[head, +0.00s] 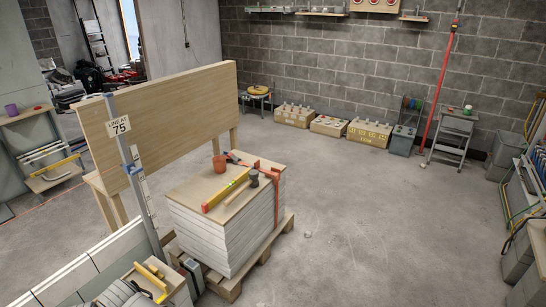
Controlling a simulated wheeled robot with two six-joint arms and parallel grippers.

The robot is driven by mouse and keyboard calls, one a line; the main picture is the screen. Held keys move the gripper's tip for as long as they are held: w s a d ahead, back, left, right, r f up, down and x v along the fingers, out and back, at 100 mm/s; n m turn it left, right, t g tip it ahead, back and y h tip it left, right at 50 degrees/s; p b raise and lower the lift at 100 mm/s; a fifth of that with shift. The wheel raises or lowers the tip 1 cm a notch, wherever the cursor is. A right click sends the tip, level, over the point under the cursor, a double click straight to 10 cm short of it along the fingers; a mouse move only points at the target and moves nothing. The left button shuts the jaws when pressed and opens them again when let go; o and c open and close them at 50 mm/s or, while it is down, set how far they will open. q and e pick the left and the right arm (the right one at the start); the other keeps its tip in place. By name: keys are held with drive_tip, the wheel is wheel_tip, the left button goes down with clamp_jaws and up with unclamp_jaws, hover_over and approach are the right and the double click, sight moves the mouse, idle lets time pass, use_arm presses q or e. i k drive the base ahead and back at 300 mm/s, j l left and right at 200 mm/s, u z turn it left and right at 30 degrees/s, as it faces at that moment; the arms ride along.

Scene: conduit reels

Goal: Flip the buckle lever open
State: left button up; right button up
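An orange strap (276,200) runs across the far part of the stack of boards (215,234) and hangs down its right side. A small dark piece (233,157) lies on the strap near the top's back edge; it may be the buckle, but it is too small to tell, and I cannot make out a lever or its position. The stack stands on a wooden pallet (263,257). Neither of my grippers is in view.
On the stack lie a yellow-and-orange level (226,190), a dark-headed mallet (254,178) and an orange cup (219,163). A wooden panel (165,105) and a marked post (131,165) stand left. Crates (367,132) line the back wall. The floor (390,220) right of the pallet is mostly clear.

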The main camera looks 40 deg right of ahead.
sight(230, 155)
drive_tip(key=z, duration=1.15)
drive_tip(key=i+l+z, duration=0.4)
drive_tip(key=i+z, duration=0.15)
drive_tip(key=i, duration=0.25)
drive_tip(key=i+l+z, duration=0.1)
drive_tip(key=i+z, duration=0.2)
drive_tip(key=i, duration=0.15)
drive_tip(key=i+z, duration=0.2)
drive_tip(key=i, duration=0.7)
drive_tip(key=i+z, duration=0.15)
drive_tip(key=i, duration=1.9)
drive_tip(key=i+u, duration=0.35)
drive_tip(key=i+l+u, duration=0.1)
drive_tip(key=u, duration=0.2)
drive_tip(key=i+l+u, duration=0.15)
drive_tip(key=i+u, duration=0.2)
drive_tip(key=i+l+u, duration=0.1)
drive_tip(key=i+u, duration=0.2)
drive_tip(key=u, duration=0.15)
drive_tip(key=i+l+u, duration=0.15)
drive_tip(key=u, duration=0.3)
drive_tip(key=i+l+u, duration=0.3)
drive_tip(key=u, duration=0.2)
drive_tip(key=j, duration=0.35)
